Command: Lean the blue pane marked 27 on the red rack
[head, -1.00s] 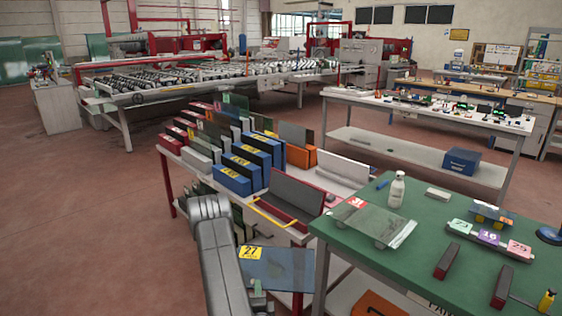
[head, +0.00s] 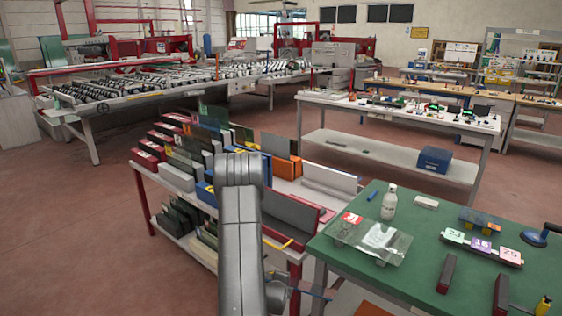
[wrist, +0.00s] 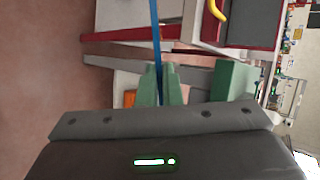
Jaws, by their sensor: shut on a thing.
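My gripper (wrist: 160,88) is shut on the blue pane (wrist: 156,35), which shows edge-on as a thin blue strip in the wrist view. In the head view my arm hides most of the gripper, and only a thin part of the pane (head: 314,292) shows low beside it. The 27 label is out of sight now. The red rack (head: 290,213), with a dark grey back, stands on the cart beyond my gripper, partly behind my arm. It also shows at the top right of the wrist view (wrist: 262,43), to the right of the pane and apart from it.
An orange rack (head: 286,168) and a white rack (head: 330,180) stand behind the red one. Several upright panes in blocks fill the cart's left side. Floor is free at left.

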